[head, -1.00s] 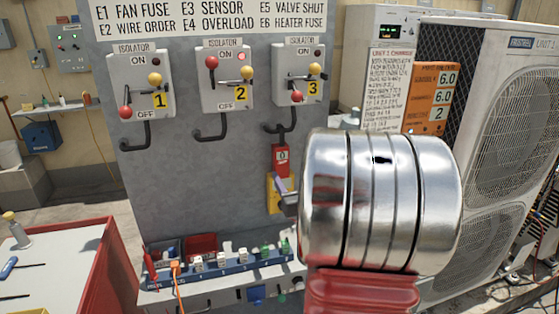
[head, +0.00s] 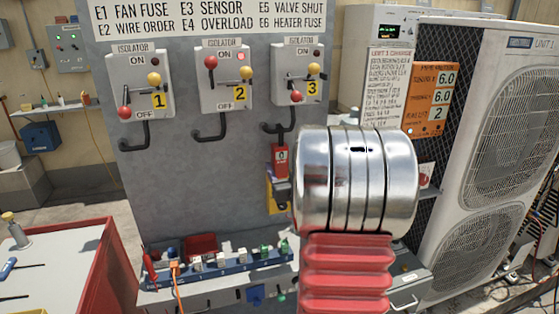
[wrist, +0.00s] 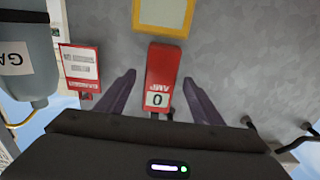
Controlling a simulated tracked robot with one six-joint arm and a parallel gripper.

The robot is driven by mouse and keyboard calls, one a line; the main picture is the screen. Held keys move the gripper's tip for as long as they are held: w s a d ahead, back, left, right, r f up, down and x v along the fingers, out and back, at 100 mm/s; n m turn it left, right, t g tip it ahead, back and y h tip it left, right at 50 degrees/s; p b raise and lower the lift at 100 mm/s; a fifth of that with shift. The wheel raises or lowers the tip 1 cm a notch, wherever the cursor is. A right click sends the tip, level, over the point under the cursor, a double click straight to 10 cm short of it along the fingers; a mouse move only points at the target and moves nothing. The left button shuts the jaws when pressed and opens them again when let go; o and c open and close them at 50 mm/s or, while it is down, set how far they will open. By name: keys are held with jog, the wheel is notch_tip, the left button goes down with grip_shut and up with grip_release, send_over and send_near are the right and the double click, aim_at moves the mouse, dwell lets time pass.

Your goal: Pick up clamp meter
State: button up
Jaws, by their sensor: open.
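The clamp meter is a small red block with a white 0 display; it hangs on the grey panel below the third isolator in the head view (head: 280,160). In the wrist view the clamp meter (wrist: 162,72) appears upside down, between my two dark fingers. My gripper (wrist: 159,77) is open, with one finger on each side of the meter and a visible gap on both sides.
Three isolator boxes with hooks stand above, the third one (head: 297,75) over the meter. A yellow-framed plate (wrist: 164,14) is near the meter. A shelf with a blue rack (head: 215,268) is below. Condenser units (head: 485,150) stand right, a red cart (head: 95,260) left.

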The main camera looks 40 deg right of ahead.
aim_at(282, 155)
jog(key=shift+x, duration=1.4)
jog(key=shift+a, duration=0.1)
jog(key=shift+c, duration=0.2)
jog(key=c, duration=1.3)
jog(key=shift+c, duration=0.2)
jog(key=shift+r, duration=0.15)
jog(key=shift+r, duration=1.4)
jog(key=shift+s+r, duration=0.15)
jog(key=shift+r, duration=0.1)
jog(key=v, duration=1.7)
jog(key=shift+s+a, duration=0.2)
jog(key=shift+s, duration=0.15)
